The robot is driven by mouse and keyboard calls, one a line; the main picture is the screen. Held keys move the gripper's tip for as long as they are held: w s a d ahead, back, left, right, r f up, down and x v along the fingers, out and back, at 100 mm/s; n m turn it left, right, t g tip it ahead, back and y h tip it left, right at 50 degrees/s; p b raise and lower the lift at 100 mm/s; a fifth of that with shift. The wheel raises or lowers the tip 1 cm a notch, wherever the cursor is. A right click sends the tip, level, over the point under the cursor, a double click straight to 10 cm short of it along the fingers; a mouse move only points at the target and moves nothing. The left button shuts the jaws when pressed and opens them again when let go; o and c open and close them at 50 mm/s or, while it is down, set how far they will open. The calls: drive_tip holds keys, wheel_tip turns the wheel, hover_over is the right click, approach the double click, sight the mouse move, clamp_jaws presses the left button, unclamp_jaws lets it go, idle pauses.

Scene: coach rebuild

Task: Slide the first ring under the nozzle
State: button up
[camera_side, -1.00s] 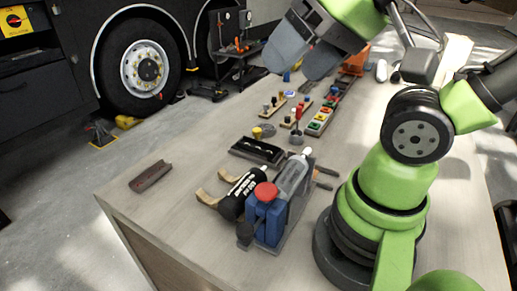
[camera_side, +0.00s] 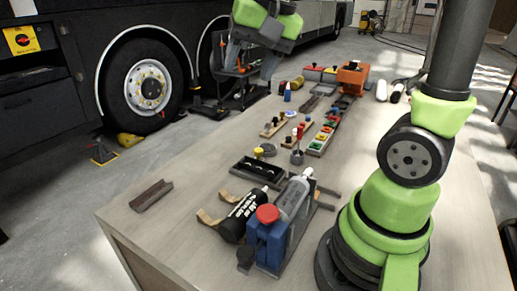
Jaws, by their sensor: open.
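My gripper (camera_side: 252,58) is high at the top of the side view, above the far part of the bench, with its two grey fingers apart and nothing seen between them. A blue stand (camera_side: 266,244) with a red cap (camera_side: 267,214) is at the front. A grey tube (camera_side: 294,197) with a white tip lies tilted beside it, and a black bottle (camera_side: 240,216) lies to its left. I cannot tell which part is the nozzle.
A coloured strip of blocks (camera_side: 322,139) and small wooden racks (camera_side: 272,130) stand mid-bench. An orange block (camera_side: 352,75) is at the far end. A dark channel piece (camera_side: 151,195) lies at the left edge. The bench front left (camera_side: 160,230) is clear.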

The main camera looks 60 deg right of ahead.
drive_tip(key=w+d+f+m+g, duration=0.2)
drive_tip(key=w+d+f+m, duration=0.2)
drive_tip(key=w+d+f, duration=0.35)
drive_tip(key=m+g, duration=0.2)
drive_tip(key=m, duration=0.2)
approach(258, 149)
wheel_tip(258, 149, down, 9)
drive_tip(key=shift+a+f, duration=0.1)
drive_tip(key=shift+a, duration=0.05)
drive_tip(key=shift+c, duration=0.5)
